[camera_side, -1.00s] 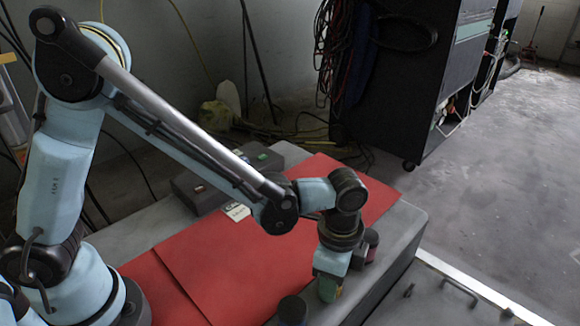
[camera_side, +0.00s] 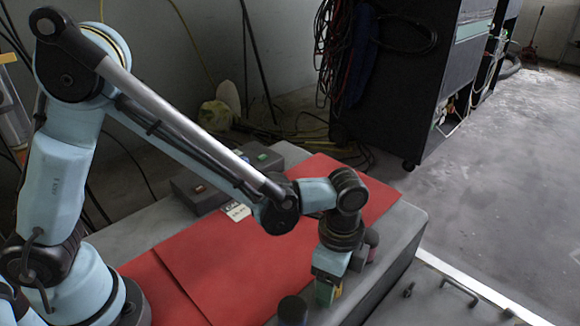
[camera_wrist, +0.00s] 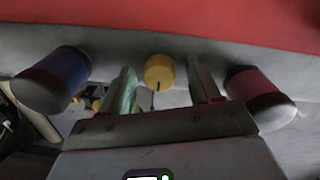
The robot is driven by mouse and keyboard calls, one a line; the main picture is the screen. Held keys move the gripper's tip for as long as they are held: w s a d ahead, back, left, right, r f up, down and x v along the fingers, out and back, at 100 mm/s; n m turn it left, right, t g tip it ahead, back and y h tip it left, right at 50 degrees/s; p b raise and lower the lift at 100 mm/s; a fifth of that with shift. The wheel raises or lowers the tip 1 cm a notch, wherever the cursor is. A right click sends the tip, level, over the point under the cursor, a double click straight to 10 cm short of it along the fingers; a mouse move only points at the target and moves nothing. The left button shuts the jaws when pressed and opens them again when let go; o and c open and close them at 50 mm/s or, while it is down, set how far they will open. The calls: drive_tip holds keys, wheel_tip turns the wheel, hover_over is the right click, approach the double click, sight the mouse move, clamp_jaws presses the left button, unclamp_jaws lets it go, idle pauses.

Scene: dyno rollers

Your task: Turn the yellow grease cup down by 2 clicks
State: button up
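The yellow grease cup (camera_wrist: 158,72) shows in the wrist view between the two green fingers of my gripper (camera_wrist: 160,68). There is a gap between the cup and each finger, so my gripper is open and not touching it. A dark mark shows at the cup's lower edge. In the side view my gripper (camera_side: 326,292) points down at the front edge of the bench, and the yellow cup is hidden there by the fingers.
A blue cup (camera_wrist: 60,75) stands left of the yellow one and a dark red cup (camera_wrist: 258,90) stands right. In the side view a dark cup (camera_side: 293,310) and a reddish cup (camera_side: 371,240) flank my gripper.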

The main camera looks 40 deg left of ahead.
wheel_tip(320, 180, up, 12)
drive_tip(key=shift+w, duration=0.15)
idle(0.7)
drive_tip(key=shift+a, duration=0.1)
drive_tip(key=s+a+n+t, duration=0.2)
drive_tip(key=a+n+t, duration=0.1)
drive_tip(key=a+n, duration=0.4)
drive_tip(key=s+a+r+n+t, duration=0.1)
drive_tip(key=a+n+t, duration=0.3)
drive_tip(key=a, duration=1)
drive_tip(key=s+n, duration=0.1)
drive_tip(key=n, duration=0.2)
drive_tip(key=shift+s+n+t, duration=0.2)
drive_tip(key=shift+n+t, duration=0.1)
drive_tip(key=shift+n, duration=0.1)
